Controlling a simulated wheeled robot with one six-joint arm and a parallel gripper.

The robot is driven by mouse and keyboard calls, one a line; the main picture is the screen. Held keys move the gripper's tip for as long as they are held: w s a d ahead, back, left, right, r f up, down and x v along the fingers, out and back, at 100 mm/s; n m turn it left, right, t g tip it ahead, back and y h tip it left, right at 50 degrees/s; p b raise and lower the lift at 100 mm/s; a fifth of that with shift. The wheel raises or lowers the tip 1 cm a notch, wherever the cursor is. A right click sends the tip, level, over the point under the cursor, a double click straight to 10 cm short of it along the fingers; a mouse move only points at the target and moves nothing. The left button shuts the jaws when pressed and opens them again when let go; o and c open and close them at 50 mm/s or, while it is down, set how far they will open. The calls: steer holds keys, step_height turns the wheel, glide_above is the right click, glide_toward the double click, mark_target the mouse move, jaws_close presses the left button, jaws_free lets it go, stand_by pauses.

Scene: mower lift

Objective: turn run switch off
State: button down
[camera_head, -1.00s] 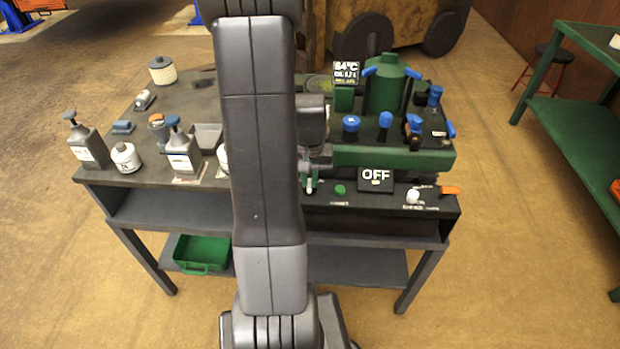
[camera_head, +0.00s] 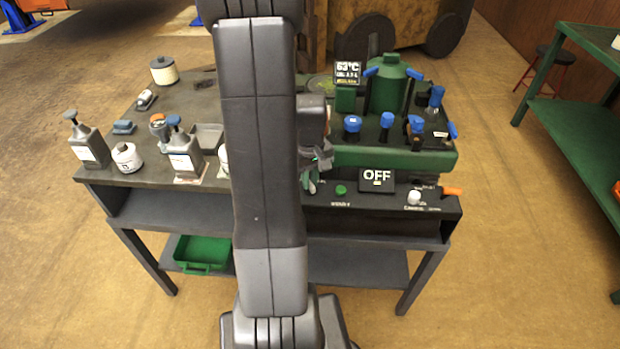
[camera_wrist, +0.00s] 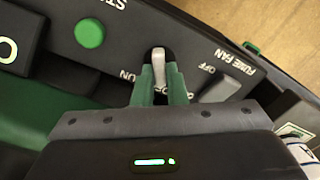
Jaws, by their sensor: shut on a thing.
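In the wrist view, the run switch is a pale lever (camera_wrist: 158,65) on the dark front panel, with ON on one side; the rest of its label is partly hidden by the fingers. My gripper (camera_wrist: 161,88) is shut on this lever, one green finger on each side. In the head view, my gripper (camera_head: 311,184) shows only partly beside my arm, at the panel's left part, and the lever cannot be made out there. A display (camera_head: 377,178) on the panel reads OFF.
A green button (camera_wrist: 90,33) sits beside the run switch. On the other side is the fume fan lever (camera_wrist: 220,89). A white knob (camera_head: 414,197) and an orange handle (camera_head: 452,191) are at the panel's right. Bottles (camera_head: 184,158) stand on the bench's left.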

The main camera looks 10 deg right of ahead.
steer(key=shift+r, duration=0.1)
steer(key=c, duration=1.5)
jaws_free()
steer(key=shift+o, duration=0.2)
step_height(320, 180, up, 14)
steer(key=p, duration=0.1)
step_height(320, 180, down, 14)
steer(key=shift+f+b, duration=0.1)
steer(key=shift+b, duration=0.4)
